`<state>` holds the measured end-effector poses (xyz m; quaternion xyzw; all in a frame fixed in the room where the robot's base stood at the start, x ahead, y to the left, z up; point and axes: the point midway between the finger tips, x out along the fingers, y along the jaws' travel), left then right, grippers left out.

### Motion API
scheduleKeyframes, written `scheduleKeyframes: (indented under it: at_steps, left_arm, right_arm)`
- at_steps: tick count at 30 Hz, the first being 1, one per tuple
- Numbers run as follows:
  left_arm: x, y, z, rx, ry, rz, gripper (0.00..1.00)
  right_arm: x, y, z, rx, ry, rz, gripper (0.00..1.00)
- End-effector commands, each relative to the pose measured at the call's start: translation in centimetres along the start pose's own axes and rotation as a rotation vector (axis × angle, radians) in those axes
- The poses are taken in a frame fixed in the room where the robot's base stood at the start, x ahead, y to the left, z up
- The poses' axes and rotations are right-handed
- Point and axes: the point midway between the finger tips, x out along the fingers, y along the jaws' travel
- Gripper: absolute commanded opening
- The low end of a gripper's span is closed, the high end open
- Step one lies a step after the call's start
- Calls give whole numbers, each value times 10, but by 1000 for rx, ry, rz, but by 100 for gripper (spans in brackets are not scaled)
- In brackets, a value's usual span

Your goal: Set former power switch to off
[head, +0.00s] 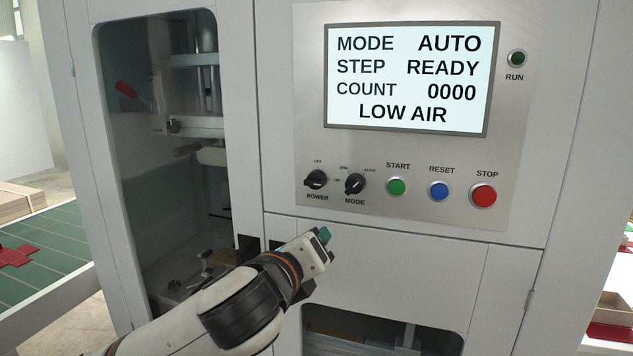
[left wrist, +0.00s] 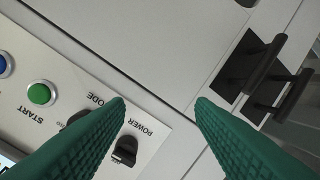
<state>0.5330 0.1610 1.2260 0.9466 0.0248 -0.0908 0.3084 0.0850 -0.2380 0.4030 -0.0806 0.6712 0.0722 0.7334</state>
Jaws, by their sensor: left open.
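The black power switch (head: 316,180) is a rotary knob at the lower left of the control panel, with OFF marked above it and ON to its right. Its handle appears to lie sideways, toward ON. In the left wrist view the power switch (left wrist: 124,150) shows upside down, beside the left-hand finger and partly close to it. My left gripper (head: 323,237) is open and empty, below the power switch in front of the cabinet and apart from it. Its green ribbed fingers (left wrist: 160,104) point toward the panel seam. My right gripper is not in view.
The mode knob (head: 355,184) sits just right of the power switch, then the green start (head: 397,187), blue reset (head: 439,191) and red stop (head: 483,195) buttons. The screen (head: 412,78) reads AUTO, READY, 0000, LOW AIR. Black handles (left wrist: 270,75) stick out near the window.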

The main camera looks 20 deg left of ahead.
Motion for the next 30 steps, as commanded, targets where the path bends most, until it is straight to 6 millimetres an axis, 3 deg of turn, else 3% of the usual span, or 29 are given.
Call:
scheduleKeyframes:
  at_steps: [1,4,7,11,18,30]
  left_arm:
    - [-20,13,-21,116,57,28,50]
    - [-47,25,-42,292,130,43,50]
    - [-62,30,-53,392,171,44,50]
    - [-66,33,-59,433,186,41,50]
    - [-44,37,-66,434,180,36,50]
    - [33,40,-75,429,183,41,50]
  right_arm:
    - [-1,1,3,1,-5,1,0]
    - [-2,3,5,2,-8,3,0]
    - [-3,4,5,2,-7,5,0]
    - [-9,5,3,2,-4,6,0]
    - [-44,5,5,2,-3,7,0]
    - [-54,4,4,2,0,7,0]
